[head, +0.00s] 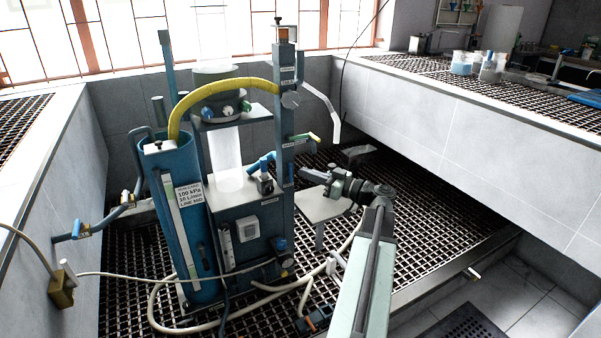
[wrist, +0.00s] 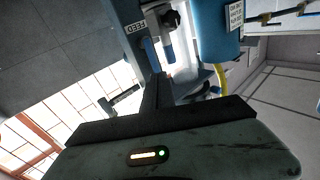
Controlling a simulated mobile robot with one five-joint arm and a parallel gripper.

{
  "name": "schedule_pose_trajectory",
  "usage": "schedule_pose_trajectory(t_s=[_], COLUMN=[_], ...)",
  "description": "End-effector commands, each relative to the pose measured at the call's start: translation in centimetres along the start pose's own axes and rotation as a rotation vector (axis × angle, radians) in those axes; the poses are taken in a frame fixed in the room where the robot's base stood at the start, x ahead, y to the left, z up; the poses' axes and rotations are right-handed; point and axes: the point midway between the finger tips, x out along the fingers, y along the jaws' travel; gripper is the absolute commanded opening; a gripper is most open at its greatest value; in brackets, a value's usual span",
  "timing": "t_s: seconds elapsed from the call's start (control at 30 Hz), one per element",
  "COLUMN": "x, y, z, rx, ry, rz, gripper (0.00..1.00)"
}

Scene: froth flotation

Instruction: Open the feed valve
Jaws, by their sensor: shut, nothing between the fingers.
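A white FEED label (wrist: 136,26) shows on the dark column in the wrist view. Beside it is a blue handle (wrist: 168,52) with a dark round knob at its base, which I take as the feed valve. In the head view a small valve body (head: 265,185) sits on the rig left of the column, with a blue curved part (head: 262,161) above it. My gripper (head: 305,174) is right of the column, pointing left at it. In the wrist view its shut, empty fingers (wrist: 157,80) reach toward the label and blue handle. I cannot tell whether they touch anything.
A blue tank (head: 180,225) with a pressure label stands left of the rig, and a yellow hose (head: 225,86) arches over it. A small grey platform (head: 325,207) is under my gripper. Pale hoses lie across the grating (head: 420,210), which is open to the right.

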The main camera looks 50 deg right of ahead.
Motion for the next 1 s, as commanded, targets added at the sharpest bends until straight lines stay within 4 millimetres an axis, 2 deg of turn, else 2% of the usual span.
schedule_pose_trajectory(t_s=[0.03, 0.2, 0.33, 0.5, 0.83, 0.87, 0.93, 0.97, 1.0], x=[-2.1, -6.6, -8.8, -9.9, -9.8, -9.3, -6.9, -5.4, -2.9], y=[0.2, 0.3, 0.2, 0.2, 0.1, -0.1, -1.1, -1.9, -3.2], z=[-0.2, -0.5, -0.6, -0.6, -0.6, -0.5, -0.3, -0.1, 0.2], rx=[-0.001, -0.002, -0.002, -0.002, -0.002, -0.001, 0.001, 0.003, 0.006], ry=[0.002, 0.0, -0.002, -0.003, -0.004, -0.005, -0.008, -0.011, -0.015], rz=[0.009, 0.013, 0.011, 0.009, 0.007, -0.003, -0.043, -0.069, -0.113], gripper=[0.0, 0.0, 0.0, 0.0, 0.0, 0.0, 0.0, 0.0, 0.0])
